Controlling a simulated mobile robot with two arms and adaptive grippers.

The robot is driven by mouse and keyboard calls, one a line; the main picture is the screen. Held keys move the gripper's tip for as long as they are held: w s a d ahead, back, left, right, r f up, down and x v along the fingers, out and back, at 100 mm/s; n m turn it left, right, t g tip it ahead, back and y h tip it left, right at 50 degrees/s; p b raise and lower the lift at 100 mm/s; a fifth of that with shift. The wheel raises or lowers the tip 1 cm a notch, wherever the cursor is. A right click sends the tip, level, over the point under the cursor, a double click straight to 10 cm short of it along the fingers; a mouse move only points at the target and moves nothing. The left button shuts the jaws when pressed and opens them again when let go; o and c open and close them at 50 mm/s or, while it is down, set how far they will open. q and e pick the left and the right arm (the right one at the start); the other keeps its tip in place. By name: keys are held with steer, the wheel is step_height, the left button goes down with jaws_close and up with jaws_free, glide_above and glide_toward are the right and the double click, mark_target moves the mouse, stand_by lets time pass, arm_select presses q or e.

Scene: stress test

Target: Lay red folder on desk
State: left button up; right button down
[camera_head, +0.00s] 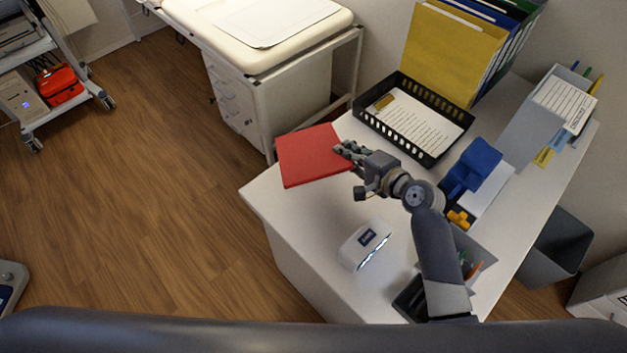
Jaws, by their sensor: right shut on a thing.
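The red folder (308,157) is flat and sits at the far left corner of the white desk (310,221), partly past the desk's edge in this view. My right gripper (346,152) is shut on the folder's right edge. I cannot tell whether the folder touches the desk top or is held just above it. My right arm reaches in from the lower right across the desk. My left gripper is not in the picture.
A black tray (437,155) with paper stands behind the gripper, with yellow, blue and green folders (452,50) beyond. A white box-like device (364,246) is nearer. A blue item (473,167) and grey file holder (528,122) stand right. The desk's left front is clear.

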step_height(320, 180, down, 8)
steer(key=b, duration=0.7)
steer(key=shift+b, duration=0.3)
steer(key=shift+f+b, duration=0.3)
steer(key=shift+f, duration=0.15)
steer(key=shift+w+f, duration=0.1)
steer(key=shift+f, duration=0.15)
steer(key=shift+r, duration=0.1)
steer(key=c, duration=1.9)
jaws_free()
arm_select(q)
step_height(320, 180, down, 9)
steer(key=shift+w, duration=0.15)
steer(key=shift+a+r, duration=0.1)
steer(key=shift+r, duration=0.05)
